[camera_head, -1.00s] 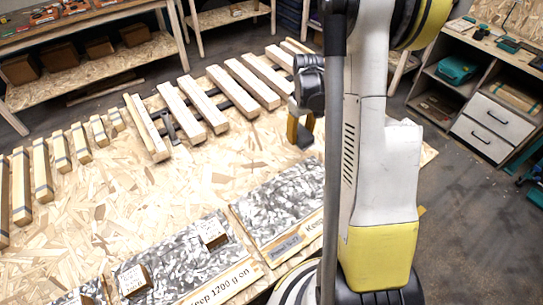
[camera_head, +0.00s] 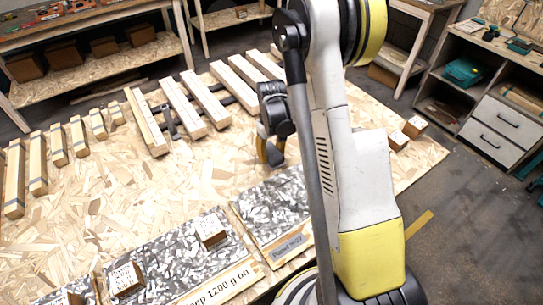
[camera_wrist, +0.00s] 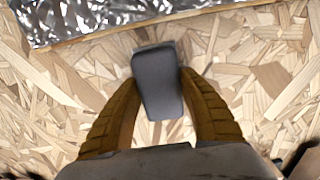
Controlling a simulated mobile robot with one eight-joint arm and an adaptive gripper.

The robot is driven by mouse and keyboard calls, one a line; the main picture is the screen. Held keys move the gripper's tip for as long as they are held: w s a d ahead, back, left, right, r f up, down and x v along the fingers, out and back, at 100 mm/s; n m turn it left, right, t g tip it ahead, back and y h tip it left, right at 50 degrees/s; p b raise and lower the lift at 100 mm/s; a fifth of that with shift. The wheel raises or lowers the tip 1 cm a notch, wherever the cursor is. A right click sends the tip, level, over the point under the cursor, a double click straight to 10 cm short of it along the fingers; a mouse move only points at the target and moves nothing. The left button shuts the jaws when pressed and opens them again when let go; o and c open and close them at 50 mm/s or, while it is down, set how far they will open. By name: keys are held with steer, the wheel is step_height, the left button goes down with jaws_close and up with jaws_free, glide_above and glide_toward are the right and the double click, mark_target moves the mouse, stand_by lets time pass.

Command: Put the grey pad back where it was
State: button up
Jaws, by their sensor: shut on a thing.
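My gripper (camera_wrist: 160,105) is shut on the grey pad (camera_wrist: 157,80), a small dark-grey block with rounded edges held between its two yellow-brown fingers. In the head view my gripper (camera_head: 268,155) is over the middle of the chipboard table (camera_head: 110,195), between the wooden bars and the speckled panels. The pad (camera_head: 276,157) shows there as a dark shape at the fingertips. I cannot tell whether it touches the board. In the wrist view a speckled panel edge (camera_wrist: 100,15) lies beyond the pad.
Speckled panels with printed labels (camera_head: 215,285) lie along the near edge, with small wooden blocks (camera_head: 211,230) on them. Wooden bars (camera_head: 178,107) line the far side. More blocks (camera_head: 414,127) stand at the right. Bare board lies between bars and panels.

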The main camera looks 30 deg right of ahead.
steer(key=shift+f, duration=0.1)
steer(key=o, duration=1.2)
